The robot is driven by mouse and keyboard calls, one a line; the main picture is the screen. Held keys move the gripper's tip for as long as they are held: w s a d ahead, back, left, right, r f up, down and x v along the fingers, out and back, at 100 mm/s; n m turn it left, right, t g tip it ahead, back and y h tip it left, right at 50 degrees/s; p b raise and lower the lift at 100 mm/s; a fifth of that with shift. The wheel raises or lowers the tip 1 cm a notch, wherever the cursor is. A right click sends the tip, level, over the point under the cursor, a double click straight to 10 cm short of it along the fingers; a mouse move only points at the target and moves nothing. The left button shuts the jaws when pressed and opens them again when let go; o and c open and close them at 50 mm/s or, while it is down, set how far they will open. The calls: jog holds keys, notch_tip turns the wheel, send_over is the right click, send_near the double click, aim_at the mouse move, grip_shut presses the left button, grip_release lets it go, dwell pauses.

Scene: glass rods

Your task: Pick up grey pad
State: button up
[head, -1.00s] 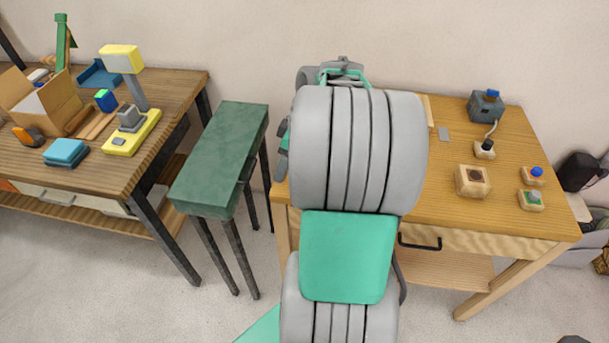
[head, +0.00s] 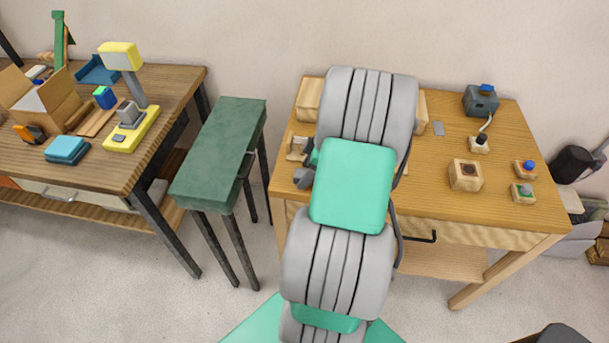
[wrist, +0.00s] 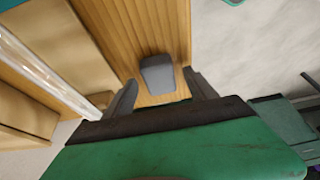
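The grey pad (wrist: 157,75) shows in the wrist view as a small rounded grey block on the wooden table top. It lies ahead of my gripper (wrist: 161,93), roughly midway between the two dark fingers. The fingers are spread apart and nothing is held between them. I cannot tell how far the fingertips are above the pad. In the head view my arm hides most of the gripper area at the table's left side.
The wooden table (head: 420,195) has a pale wooden box (head: 308,100) at its back left, close beside the gripper in the wrist view. Wooden blocks (head: 466,175) and a grey device (head: 481,102) stand on the right. A green stool (head: 222,150) stands to the left.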

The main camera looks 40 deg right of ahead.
jog(key=c, duration=1.3)
jog(key=shift+c, duration=0.2)
jog(key=shift+r, duration=0.6)
jog(key=s+a+r+b, duration=0.1)
jog(key=s+a+r, duration=0.1)
jog(key=s+r, duration=0.4)
jog(key=s+a+r+b, duration=0.1)
jog(key=s+a+r, duration=0.2)
jog(key=s+r, duration=0.2)
jog(key=shift+s+a+r+b, duration=0.3)
jog(key=shift+s+r+b, duration=0.1)
jog(key=shift+s, duration=0.55)
